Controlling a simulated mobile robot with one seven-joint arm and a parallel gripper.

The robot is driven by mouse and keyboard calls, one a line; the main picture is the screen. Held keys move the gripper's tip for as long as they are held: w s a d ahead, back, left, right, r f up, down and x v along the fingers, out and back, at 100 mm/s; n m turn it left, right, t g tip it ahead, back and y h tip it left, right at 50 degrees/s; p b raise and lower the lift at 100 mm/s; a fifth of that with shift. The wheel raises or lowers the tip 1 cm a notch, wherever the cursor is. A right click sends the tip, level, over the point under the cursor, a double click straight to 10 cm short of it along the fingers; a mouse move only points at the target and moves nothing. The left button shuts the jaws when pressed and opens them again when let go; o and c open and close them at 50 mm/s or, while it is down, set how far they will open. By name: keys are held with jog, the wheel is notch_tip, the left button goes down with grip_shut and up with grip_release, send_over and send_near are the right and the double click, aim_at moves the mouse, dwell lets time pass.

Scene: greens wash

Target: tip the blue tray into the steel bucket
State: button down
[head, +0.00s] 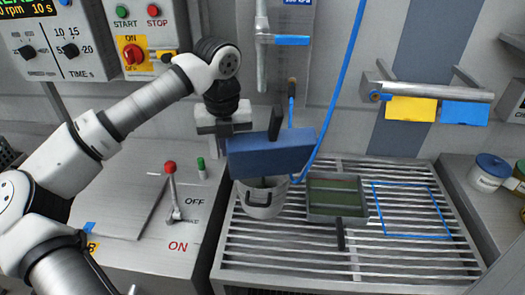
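The blue tray (268,158) is held in the air above the steel bucket (262,207), tipped so that a broad blue face is toward me. A black upright piece, perhaps its handle, rises behind its top edge. My gripper (236,126) is at the tray's upper left; the tray hangs from it, so it appears shut on the tray, though the fingertips are hidden. The bucket stands upright on the slatted rack with its black handle at the front. The tray covers most of its mouth, and its contents are mostly hidden.
A grey tray with a dark green inside (336,212) sits right of the bucket, its black handle toward me. A blue outlined rectangle (447,237) marks empty rack (300,262) farther right. A blue hose (335,100) hangs behind. A red-knobbed lever (171,182) stands at left.

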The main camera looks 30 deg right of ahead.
jog(key=w+d+g+y, duration=0.1)
jog(key=w+d+g, duration=0.1)
jog(key=w+g, duration=0.2)
jog(key=shift+w+b, duration=0.35)
jog(key=shift+w, duration=0.5)
jog(key=shift+s+f, duration=0.15)
